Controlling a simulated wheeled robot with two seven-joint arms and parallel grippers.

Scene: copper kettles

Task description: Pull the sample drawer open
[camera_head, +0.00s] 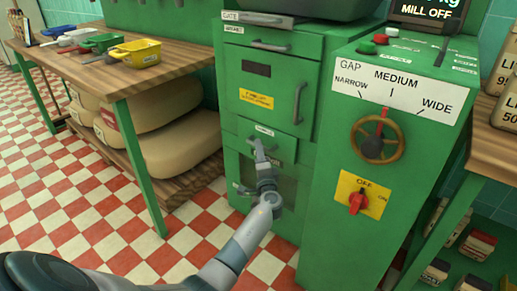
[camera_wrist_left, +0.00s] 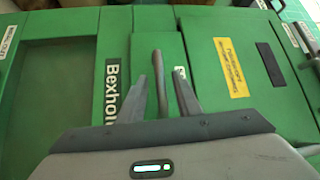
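The sample drawer (camera_head: 283,140) is a small green front with a small white label in the green cabinet, in the middle of the head view. I see no clear gap around it. Its bar handle (camera_wrist_left: 158,66) shows in the left wrist view, over the green drawer front (camera_wrist_left: 118,48). My left gripper (camera_head: 257,143) is at this drawer. In the left wrist view its two fingers (camera_wrist_left: 160,84) stand apart, one on each side of the handle, with space between. The gripper hides part of the drawer in the head view. My right gripper is not in view.
The green mill panel (camera_head: 340,190) with a handwheel (camera_head: 376,139) and a red switch (camera_head: 358,202) stands to the right. The checkered floor (camera_head: 100,225) in front is clear.

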